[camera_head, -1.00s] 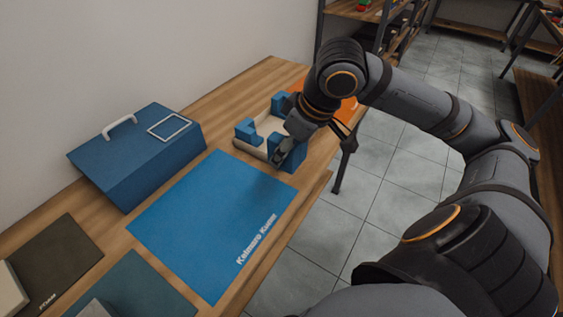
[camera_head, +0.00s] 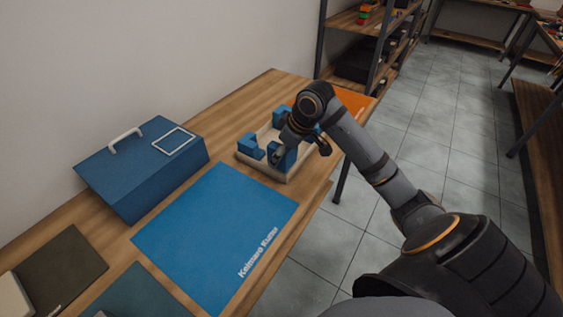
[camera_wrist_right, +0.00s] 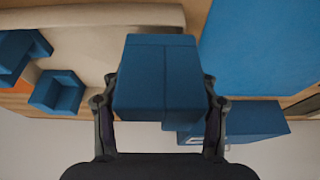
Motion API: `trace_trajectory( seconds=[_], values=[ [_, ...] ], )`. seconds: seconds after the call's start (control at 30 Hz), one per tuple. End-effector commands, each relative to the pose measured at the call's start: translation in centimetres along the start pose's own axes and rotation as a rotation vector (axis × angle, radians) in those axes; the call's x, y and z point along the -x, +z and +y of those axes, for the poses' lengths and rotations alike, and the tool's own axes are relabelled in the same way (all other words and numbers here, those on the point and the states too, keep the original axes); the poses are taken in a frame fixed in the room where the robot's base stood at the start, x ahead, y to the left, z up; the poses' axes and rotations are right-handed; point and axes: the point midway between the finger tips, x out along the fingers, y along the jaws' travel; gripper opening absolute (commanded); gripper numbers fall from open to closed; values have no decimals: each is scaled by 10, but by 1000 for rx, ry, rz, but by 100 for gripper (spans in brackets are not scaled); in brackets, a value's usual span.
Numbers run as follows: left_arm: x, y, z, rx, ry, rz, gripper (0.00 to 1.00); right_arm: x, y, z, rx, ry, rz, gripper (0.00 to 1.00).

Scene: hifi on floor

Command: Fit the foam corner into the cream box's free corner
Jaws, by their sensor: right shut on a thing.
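The cream box (camera_head: 262,168) stands on the wooden table in the head view. Blue foam corners sit in it, one at the left (camera_head: 249,147) and one at the back (camera_head: 280,115). My right gripper (camera_head: 281,153) is shut on another blue foam corner (camera_head: 288,161) at the box's near side. In the head view this piece shows behind the near wall; I cannot tell whether it touches the floor. In the right wrist view the held foam corner (camera_wrist_right: 155,80) fills the space between the fingers, beside the box (camera_wrist_right: 95,17). My left gripper is out of view.
A blue case (camera_head: 140,165) with a white handle stands by the wall. A blue mat (camera_head: 215,235) lies in front of the box. An orange sheet (camera_head: 353,101) lies behind my right arm. Dark mats lie at the near left. The table's right edge is close to the box.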

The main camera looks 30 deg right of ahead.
Motion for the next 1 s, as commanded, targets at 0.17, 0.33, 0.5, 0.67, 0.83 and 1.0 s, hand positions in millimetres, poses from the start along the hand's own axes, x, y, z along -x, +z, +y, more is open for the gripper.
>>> trace_trajectory(
  seconds=[0.17, 0.33, 0.5, 0.67, 0.83, 1.0],
  values=[
    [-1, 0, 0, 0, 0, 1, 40, -12, -2, 8, -1, 1, 2, 43],
    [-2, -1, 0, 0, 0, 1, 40, -19, -2, 11, -1, 0, 3, 43],
    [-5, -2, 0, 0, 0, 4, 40, -47, 9, 13, -2, -2, -4, 44],
    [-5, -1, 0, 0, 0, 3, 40, -55, 14, 14, -3, -1, -12, 44],
    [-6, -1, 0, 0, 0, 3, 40, -55, 14, 15, -4, 1, -12, 82],
    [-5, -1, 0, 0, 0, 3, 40, -53, 12, 14, -2, 2, -6, 82]
  ],
)
